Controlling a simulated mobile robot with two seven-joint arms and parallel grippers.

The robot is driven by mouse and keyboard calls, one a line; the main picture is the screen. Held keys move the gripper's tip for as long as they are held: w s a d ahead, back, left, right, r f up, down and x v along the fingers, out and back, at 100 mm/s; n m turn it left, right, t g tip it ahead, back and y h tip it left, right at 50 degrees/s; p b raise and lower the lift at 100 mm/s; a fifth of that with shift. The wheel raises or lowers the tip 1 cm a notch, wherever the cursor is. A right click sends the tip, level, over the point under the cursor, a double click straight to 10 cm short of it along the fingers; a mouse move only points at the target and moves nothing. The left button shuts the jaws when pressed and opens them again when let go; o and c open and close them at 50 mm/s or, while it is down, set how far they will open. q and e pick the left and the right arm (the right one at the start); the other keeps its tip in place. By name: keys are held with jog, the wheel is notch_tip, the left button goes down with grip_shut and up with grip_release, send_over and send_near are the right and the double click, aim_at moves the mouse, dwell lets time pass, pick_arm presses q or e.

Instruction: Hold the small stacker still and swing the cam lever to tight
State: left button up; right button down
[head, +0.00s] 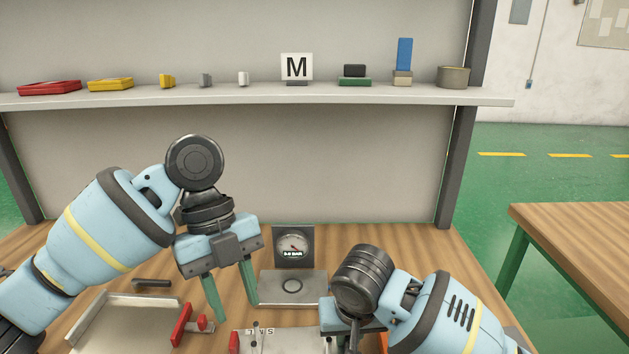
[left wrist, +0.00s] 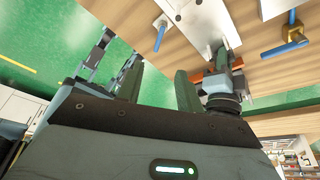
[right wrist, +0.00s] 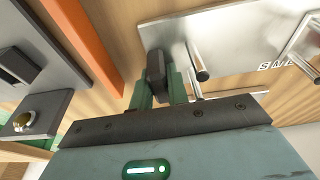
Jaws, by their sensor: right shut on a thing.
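A pale metal plate (head: 285,340) lettered along its edge lies at the bottom of the head view. The right wrist view shows the plate (right wrist: 235,40) with upright metal posts. My right gripper (right wrist: 158,78) is shut on a dark upright block (right wrist: 155,65) at the plate's edge; I cannot tell whether this is the stacker or part of the lever. A red lever (head: 181,325) stands left of the plate. In the left wrist view a blue handle (left wrist: 285,48) sits on a brass-coloured block.
A gauge (head: 293,247) on a grey box stands behind the plate. A shallow tray (head: 105,335) lies at left. An orange bar (right wrist: 85,40) runs beside the right gripper.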

pick_arm(q)
jog(key=shift+r, duration=1.8)
pick_arm(e)
jog(key=c, duration=1.3)
grip_release()
jog(key=shift+r, duration=0.1)
jog(key=v, duration=1.1)
jog(key=shift+r, duration=0.4)
